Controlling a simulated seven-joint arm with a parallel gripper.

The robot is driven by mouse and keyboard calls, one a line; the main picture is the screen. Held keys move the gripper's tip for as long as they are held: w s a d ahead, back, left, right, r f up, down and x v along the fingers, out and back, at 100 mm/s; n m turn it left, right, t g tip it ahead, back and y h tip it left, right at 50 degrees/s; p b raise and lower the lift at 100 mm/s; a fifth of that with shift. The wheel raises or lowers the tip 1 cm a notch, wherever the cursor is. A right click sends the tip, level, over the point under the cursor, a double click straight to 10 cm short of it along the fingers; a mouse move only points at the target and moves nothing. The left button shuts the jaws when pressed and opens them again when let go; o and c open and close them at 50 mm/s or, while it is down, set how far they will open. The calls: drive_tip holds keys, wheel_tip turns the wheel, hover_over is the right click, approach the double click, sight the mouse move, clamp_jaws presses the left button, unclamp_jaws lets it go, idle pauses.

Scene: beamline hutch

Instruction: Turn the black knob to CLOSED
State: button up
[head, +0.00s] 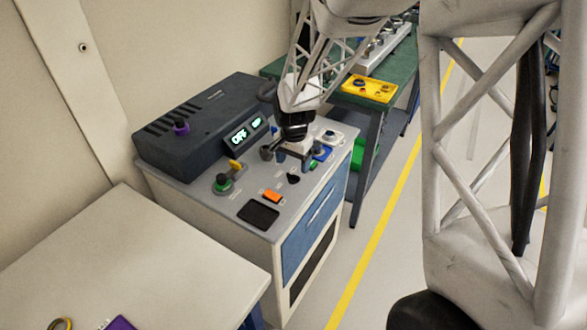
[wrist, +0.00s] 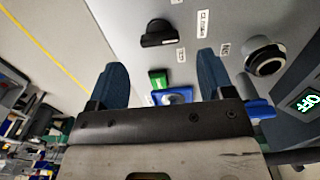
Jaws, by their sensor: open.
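The black knob (head: 293,178) sits on the grey top of the cabinet, near its right side. In the wrist view the black knob (wrist: 158,34) lies ahead of the fingertips, its bar roughly across the picture. Small white labels (wrist: 203,24) stand beside it; their lettering is too small to read surely. My gripper (head: 294,160) is above the panel just behind the knob.
A dark unit (head: 203,112) with a lit OFF display stands behind. A green valve with yellow handle (head: 228,180), an orange switch (head: 271,197) and a black pad (head: 258,215) share the panel. Green and blue parts (head: 321,153) are close to my gripper. A pale table (head: 130,260) stands in front.

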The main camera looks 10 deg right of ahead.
sight(294, 175)
drive_tip(key=shift+r, duration=1.6)
drive_tip(key=shift+s+r, duration=0.4)
drive_tip(key=shift+r, duration=0.05)
drive_tip(key=s+r+n+t, duration=0.1)
drive_tip(key=s+r+n, duration=0.2)
drive_tip(key=s, duration=0.7)
drive_tip(key=s+d+r+n, duration=0.1)
drive_tip(key=s+r+n, duration=0.2)
drive_tip(key=s+r, duration=0.4)
drive_tip(key=s+d+r+n+t, duration=0.1)
drive_tip(key=s+r, duration=0.4)
drive_tip(key=s, duration=0.8)
drive_tip(key=shift+s+r+n+t, duration=0.3)
drive_tip(key=shift+r+n, duration=0.05)
drive_tip(key=shift+n, duration=0.55)
